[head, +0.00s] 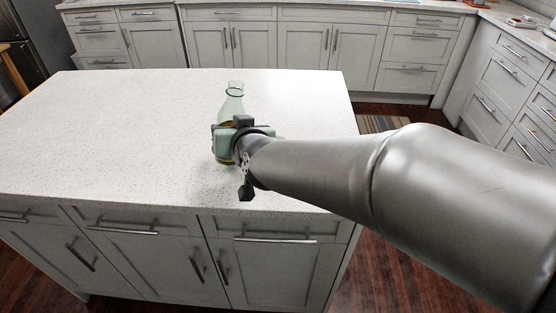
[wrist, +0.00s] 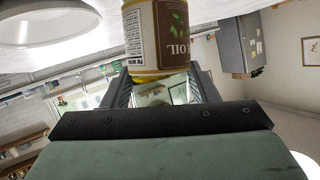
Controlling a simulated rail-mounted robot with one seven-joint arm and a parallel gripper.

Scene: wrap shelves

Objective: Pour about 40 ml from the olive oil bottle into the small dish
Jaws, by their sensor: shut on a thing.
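The olive oil bottle (head: 233,104) is pale green clear glass with an open neck. In the head view it is upright over the island counter. My gripper (head: 228,140) is shut around its lower body and hides much of it. I cannot tell whether its base touches the counter. In the wrist view the bottle (wrist: 157,40), with a cream and brown label reading "OIL" upside down, is between the fingers of my gripper (wrist: 160,78). I do not see the small dish in the head view.
The white speckled island counter (head: 110,125) is clear around the bottle. Its right edge is close to my arm. White cabinets (head: 255,45) line the back. A large round white thing (wrist: 45,35) is at the wrist view's upper left; I cannot tell what it is.

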